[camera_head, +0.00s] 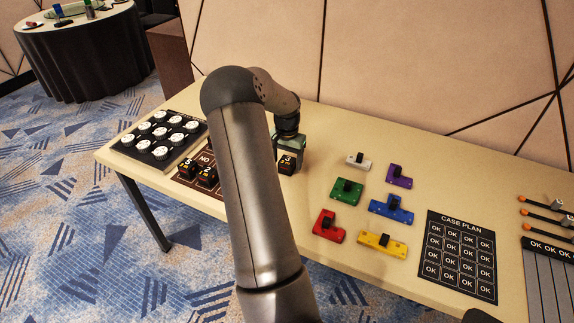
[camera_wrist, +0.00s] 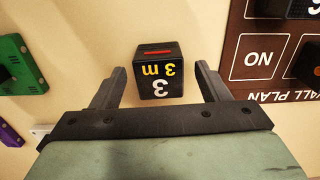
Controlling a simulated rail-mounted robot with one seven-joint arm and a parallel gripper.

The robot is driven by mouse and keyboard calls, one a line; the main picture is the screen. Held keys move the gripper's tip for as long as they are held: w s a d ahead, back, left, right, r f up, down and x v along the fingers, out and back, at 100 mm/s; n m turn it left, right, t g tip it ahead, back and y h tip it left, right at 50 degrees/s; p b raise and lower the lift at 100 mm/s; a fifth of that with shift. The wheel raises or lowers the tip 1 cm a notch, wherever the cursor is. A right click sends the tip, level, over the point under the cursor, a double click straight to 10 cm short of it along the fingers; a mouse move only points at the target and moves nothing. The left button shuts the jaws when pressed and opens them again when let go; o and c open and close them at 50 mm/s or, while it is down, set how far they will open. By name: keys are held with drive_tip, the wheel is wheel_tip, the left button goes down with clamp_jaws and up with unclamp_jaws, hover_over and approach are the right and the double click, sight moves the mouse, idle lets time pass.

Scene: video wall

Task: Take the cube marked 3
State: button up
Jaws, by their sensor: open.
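The black cube marked 3 (camera_wrist: 159,73) lies on the table in the wrist view, with a white 3, a yellow "3 m" and a red bar on it. It stands between the tips of my two gripper fingers (camera_wrist: 160,86), with a visible gap on each side. My gripper is open and holds nothing. In the head view the cube (camera_head: 287,164) shows just below my gripper (camera_head: 288,158), which is partly hidden by the cube and my arm.
Black cubes (camera_head: 207,176) sit on the brown wall plan mat (camera_head: 186,180), partly behind my arm. A black tray of white round pieces (camera_head: 128,146) stands at the left. Coloured blocks, such as the green one (camera_head: 340,194), and the case plan (camera_head: 434,262) lie to the right.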

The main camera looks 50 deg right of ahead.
drive_tip(key=shift+f, duration=0.35)
drive_tip(key=c, duration=1.1)
drive_tip(key=shift+r, duration=0.1)
